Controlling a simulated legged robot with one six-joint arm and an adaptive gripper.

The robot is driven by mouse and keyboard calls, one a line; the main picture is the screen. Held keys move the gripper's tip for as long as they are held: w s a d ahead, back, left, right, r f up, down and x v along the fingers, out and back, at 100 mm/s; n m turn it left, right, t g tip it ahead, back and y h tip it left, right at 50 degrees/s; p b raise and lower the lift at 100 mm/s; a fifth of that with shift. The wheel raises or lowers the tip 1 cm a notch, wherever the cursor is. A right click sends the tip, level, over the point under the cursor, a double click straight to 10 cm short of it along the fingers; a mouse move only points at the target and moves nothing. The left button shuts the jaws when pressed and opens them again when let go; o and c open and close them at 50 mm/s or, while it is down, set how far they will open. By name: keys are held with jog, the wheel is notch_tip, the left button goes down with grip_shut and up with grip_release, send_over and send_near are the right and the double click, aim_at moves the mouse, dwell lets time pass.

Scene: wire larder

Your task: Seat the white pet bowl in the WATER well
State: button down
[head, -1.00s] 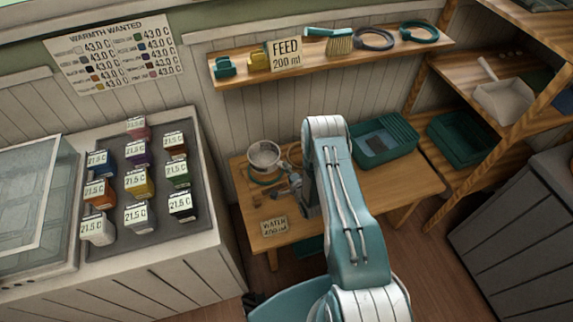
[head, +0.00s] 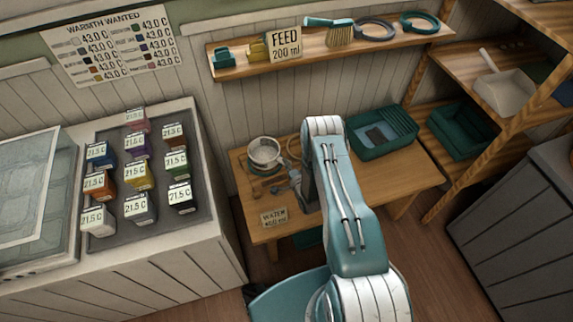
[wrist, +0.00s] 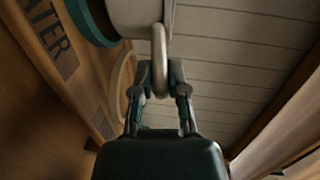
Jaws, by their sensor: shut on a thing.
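The white pet bowl (head: 265,152) is at the left end of the wooden bench in the head view, over the teal ring of a well. Its side and underside edge show at the top of the wrist view (wrist: 138,14). My gripper (wrist: 160,72) is shut on the bowl's grey loop handle (wrist: 159,48), which stands between the fingers. It also shows beside the bowl in the head view (head: 287,181). The teal ring (wrist: 92,22) is close to the bowl in the wrist view. I cannot tell whether the bowl touches it.
A pale ring (wrist: 121,82) lies beside the teal one. A teal tray (head: 383,130) stands on the bench's right (head: 385,182). A shelf with a FEED card (head: 285,44) hangs above.

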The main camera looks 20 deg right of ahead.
jog(key=shift+f, duration=1.1)
jog(key=c, duration=1)
grip_release()
jog(key=shift+f, duration=0.1)
jog(key=shift+o, duration=0.2)
jog(key=shift+r, duration=1.55)
jog(key=o, duration=0.6)
jog(key=shift+c, duration=0.2)
